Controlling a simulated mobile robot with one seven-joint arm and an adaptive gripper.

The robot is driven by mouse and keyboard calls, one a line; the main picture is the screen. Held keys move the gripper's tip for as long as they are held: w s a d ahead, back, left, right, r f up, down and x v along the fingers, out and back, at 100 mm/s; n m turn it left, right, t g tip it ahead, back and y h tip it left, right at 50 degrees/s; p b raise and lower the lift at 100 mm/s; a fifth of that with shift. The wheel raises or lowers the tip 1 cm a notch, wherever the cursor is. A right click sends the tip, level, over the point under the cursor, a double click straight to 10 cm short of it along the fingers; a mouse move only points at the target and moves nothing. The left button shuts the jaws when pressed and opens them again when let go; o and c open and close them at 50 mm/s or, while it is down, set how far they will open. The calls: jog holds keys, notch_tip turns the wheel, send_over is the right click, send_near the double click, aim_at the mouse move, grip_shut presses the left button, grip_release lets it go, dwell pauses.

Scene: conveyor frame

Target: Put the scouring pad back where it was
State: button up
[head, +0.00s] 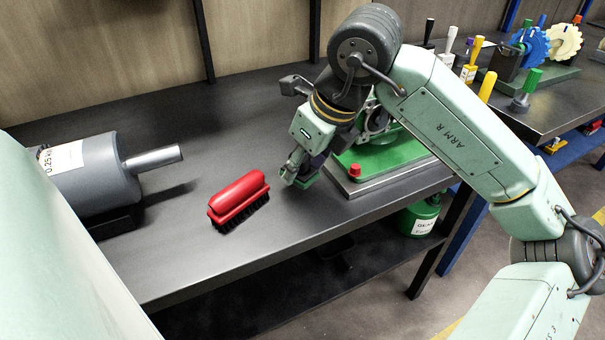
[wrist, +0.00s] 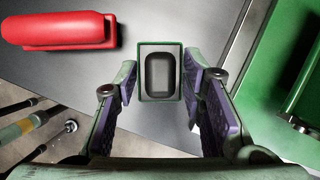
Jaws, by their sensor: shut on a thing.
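The scouring pad (wrist: 160,48) shows in the wrist view as a small block with a green rim, a grey top and a dark rounded grip. It sits between the two fingers of my gripper (wrist: 160,82), which is shut on it. In the head view my gripper (head: 296,168) points down over the dark bench, with a green edge of the pad (head: 307,182) showing under the fingers. The pad is low over the bench, between the red brush and the green machine base. I cannot tell whether it touches the bench top.
A red brush (head: 239,197) with black bristles lies just left of my gripper. A green machine (head: 390,158) on a metal plate stands close on the right. A grey motor (head: 95,176) with a shaft is at the left. Bare bench (head: 200,130) lies behind the brush.

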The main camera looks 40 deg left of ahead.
aim_at(303, 195)
notch_tip(303, 195, down, 3)
jog(key=shift+f, duration=0.2)
jog(key=shift+f, duration=0.1)
jog(key=shift+f+b, duration=0.3)
jog(key=shift+f, duration=0.1)
jog(key=o, duration=1.1)
jog(key=shift+f, duration=0.15)
